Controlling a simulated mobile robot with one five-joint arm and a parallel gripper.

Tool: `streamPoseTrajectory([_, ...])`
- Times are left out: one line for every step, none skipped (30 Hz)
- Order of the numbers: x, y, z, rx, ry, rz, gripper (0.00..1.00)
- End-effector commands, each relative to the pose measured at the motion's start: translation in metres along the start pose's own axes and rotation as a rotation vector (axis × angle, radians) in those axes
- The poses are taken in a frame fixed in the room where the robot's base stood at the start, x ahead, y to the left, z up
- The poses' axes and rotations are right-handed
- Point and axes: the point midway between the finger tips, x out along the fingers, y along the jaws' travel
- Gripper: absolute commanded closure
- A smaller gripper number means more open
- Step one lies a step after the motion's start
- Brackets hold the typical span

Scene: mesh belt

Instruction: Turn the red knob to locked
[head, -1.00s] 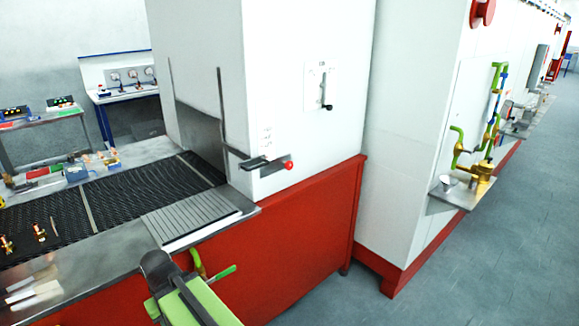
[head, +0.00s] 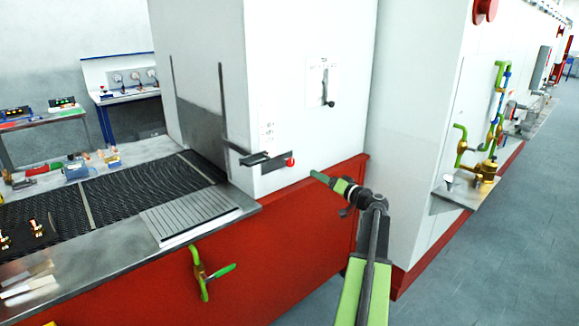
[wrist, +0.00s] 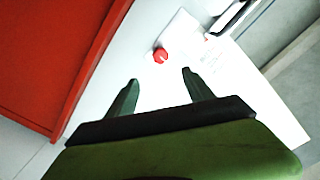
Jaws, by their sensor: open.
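The red knob (head: 291,161) is a small round ball at the end of a dark metal lever and bracket (head: 262,160) on the white machine housing, low near its front corner. It also shows in the wrist view (wrist: 160,55), just beyond the fingertips and roughly between them in the picture. My gripper (head: 316,175) is open and empty, a short way right of the knob and slightly below it, pointing toward it. In the wrist view both green fingers (wrist: 160,76) are spread apart and do not touch the knob. Any locked marking is too small to read.
A black-tipped lever (head: 328,98) sits on a plate higher on the housing. A green-handled valve (head: 201,272) sticks out from the red base (head: 290,240). The mesh belt (head: 145,190) lies left. Green pipework (head: 490,130) is at right; open floor (head: 510,240) lies below it.

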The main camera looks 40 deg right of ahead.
Motion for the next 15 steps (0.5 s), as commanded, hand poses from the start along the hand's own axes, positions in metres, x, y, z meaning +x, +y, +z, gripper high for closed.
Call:
streamPoseTrajectory([-0.001,0.001,-0.001,0.000,0.003,0.000,0.39])
streamPoseTrajectory([0.000,0.000,-0.001,0.000,0.003,0.000,0.39])
streamPoseTrajectory([0.002,0.000,-0.001,0.000,0.002,-0.001,0.39])
streamPoseTrajectory([0.004,0.000,-0.001,0.000,0.001,-0.001,0.39])
streamPoseTrajectory([0.008,0.000,-0.001,0.000,0.000,-0.002,0.39])
streamPoseTrajectory([0.013,0.000,-0.001,0.001,0.000,-0.002,0.39])
streamPoseTrajectory([0.019,0.001,-0.001,0.001,0.000,-0.002,0.39])
streamPoseTrajectory([0.025,0.001,-0.001,0.001,0.000,-0.001,0.39])
streamPoseTrajectory([0.035,0.000,-0.001,0.001,-0.002,-0.003,0.39])
streamPoseTrajectory([0.042,0.001,-0.001,0.001,-0.002,-0.003,0.39])
streamPoseTrajectory([0.050,0.001,-0.001,0.001,-0.002,-0.002,0.39])
streamPoseTrajectory([0.061,0.001,-0.001,0.001,-0.002,-0.003,0.39])
streamPoseTrajectory([0.068,0.001,-0.001,0.001,-0.002,-0.003,0.39])
streamPoseTrajectory([0.076,0.001,-0.001,0.001,-0.002,-0.002,0.39])
streamPoseTrajectory([0.086,0.001,-0.001,0.001,-0.002,-0.002,0.39])
